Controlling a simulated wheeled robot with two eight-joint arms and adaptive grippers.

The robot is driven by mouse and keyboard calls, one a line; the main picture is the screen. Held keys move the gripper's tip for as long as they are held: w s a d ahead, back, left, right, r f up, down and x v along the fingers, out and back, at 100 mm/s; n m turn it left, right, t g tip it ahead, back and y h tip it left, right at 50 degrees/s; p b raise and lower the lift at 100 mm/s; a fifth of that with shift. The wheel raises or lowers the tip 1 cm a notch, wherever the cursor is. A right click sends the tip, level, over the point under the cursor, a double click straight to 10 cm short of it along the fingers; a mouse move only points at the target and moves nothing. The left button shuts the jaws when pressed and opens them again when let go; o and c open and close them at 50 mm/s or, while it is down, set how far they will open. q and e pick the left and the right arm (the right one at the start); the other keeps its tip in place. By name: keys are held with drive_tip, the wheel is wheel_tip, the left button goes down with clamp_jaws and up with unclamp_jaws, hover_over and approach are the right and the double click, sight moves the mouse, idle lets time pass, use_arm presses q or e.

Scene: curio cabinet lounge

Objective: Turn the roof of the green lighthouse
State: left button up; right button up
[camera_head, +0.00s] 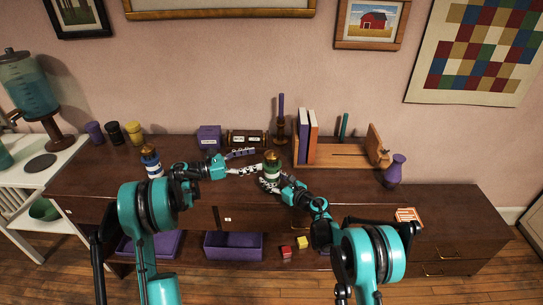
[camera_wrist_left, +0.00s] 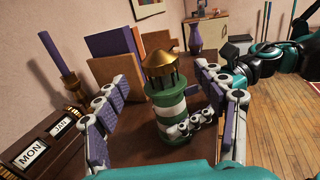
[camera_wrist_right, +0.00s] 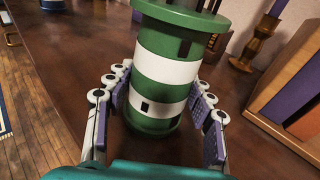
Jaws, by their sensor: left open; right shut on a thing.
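The green lighthouse (camera_head: 272,172), green-and-white banded with a gold roof (camera_wrist_left: 158,64), stands upright near the middle of the dark cabinet top. My right gripper (camera_head: 271,185) is shut on its striped lower body; the right wrist view shows the banded tower (camera_wrist_right: 166,70) between the fingers, with the roof out of frame. My left gripper (camera_head: 258,169) is open, coming from the left. In the left wrist view its fingers (camera_wrist_left: 160,88) stand on either side of the lighthouse, around roof and lantern height, with gaps beside the roof.
A blue-and-white lighthouse (camera_head: 151,161) stands at left on the cabinet top (camera_head: 350,190). Behind are a calendar block (camera_head: 248,138), a purple candle on a holder (camera_head: 281,118) and books (camera_head: 307,137). A purple vase (camera_head: 394,171) stands at right. Purple bins (camera_head: 233,246) sit below.

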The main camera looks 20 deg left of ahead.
sight(272, 156)
use_arm(q)
drive_tip(key=x, duration=0.7)
drive_tip(key=shift+w+d, duration=0.1)
drive_tip(key=shift+d, duration=0.05)
drive_tip(key=c, duration=1.2)
